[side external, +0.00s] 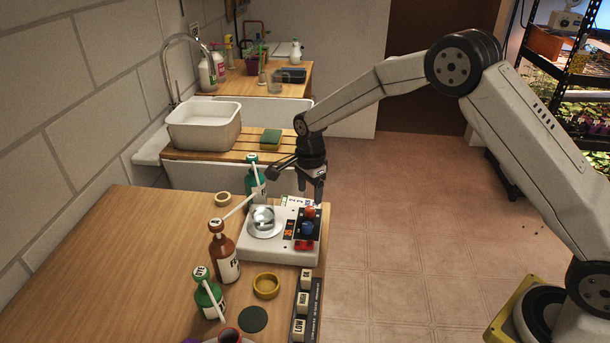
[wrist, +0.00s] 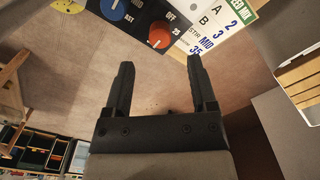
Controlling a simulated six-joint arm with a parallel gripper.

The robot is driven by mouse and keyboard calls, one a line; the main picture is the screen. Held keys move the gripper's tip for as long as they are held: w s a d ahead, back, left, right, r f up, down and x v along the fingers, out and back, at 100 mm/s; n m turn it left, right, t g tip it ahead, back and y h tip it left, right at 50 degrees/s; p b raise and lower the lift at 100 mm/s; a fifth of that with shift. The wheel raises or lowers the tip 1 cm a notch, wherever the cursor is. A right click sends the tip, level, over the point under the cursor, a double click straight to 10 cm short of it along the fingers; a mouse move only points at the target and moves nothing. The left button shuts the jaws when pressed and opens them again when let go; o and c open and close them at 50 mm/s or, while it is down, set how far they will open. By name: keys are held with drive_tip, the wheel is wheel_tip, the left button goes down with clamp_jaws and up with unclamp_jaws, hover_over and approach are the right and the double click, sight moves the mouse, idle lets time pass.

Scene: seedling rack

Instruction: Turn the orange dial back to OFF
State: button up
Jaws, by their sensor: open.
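The orange dial (side external: 310,212) is on the dark panel of a white hotplate-like device (side external: 262,246), beside a blue dial (side external: 307,228). The blue dial (wrist: 113,8) is cut off by the top edge. My gripper (side external: 309,188) is open and empty, just behind the orange dial. In the wrist view its fingertips (wrist: 160,62) are spread wide, short of the dial and not touching it.
A clear beaker (side external: 263,217) stands on the device. A yellow ring (side external: 266,286) and a strip of labelled blocks (side external: 303,302) lie in front. The table's right edge is close to the dials.

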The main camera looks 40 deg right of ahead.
sight(310, 208)
drive_tip(key=shift+f, duration=2.85)
clamp_jaws()
